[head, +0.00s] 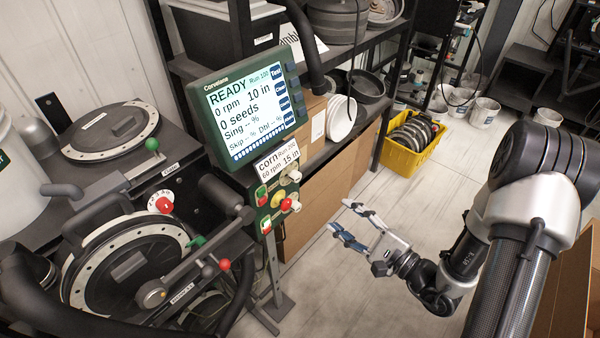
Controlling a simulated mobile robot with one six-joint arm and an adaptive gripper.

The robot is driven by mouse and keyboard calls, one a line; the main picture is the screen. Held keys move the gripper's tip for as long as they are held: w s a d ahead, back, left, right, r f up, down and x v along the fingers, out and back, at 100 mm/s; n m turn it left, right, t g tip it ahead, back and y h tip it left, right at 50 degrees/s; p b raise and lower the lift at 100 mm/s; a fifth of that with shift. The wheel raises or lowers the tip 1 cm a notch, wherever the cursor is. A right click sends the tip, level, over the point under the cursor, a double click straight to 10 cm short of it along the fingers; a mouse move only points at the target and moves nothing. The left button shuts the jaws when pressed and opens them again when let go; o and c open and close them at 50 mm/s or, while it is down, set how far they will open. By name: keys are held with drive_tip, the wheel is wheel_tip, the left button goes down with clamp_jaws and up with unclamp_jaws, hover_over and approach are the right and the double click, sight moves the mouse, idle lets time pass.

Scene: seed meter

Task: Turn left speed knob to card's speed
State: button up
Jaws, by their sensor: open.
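In the head view, a small white card (278,161) above the control panel reads corn, Run 200, 60 rpm, 15 in. The green control panel (270,207) below it carries green, yellow and red controls and pale round knobs, one at the upper right (294,176). These are small, and I cannot tell which one is the left speed knob or where it points. The screen (243,108) reads READY, Run 100, 0 rpm, 10 in, 0 seeds. My gripper (343,218) is open and empty, right of the panel and apart from it, its fingers pointing left.
Seed meters with round discs (125,262) stand at the left, with a red knob on a white dial (162,204). A shelf (345,130) with pans stands behind the screen. A yellow crate (412,160) sits on the floor. The floor around my gripper is clear.

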sight(298, 179)
drive_tip(key=shift+t, duration=0.3)
drive_tip(key=x, duration=0.5)
drive_tip(key=b+x, duration=0.1)
drive_tip(key=x, duration=0.5)
drive_tip(key=f+x, duration=0.1)
drive_tip(key=x, duration=0.5)
drive_tip(key=shift+w+d, duration=0.1)
drive_tip(key=shift+w, duration=0.25)
drive_tip(key=c, duration=1.1)
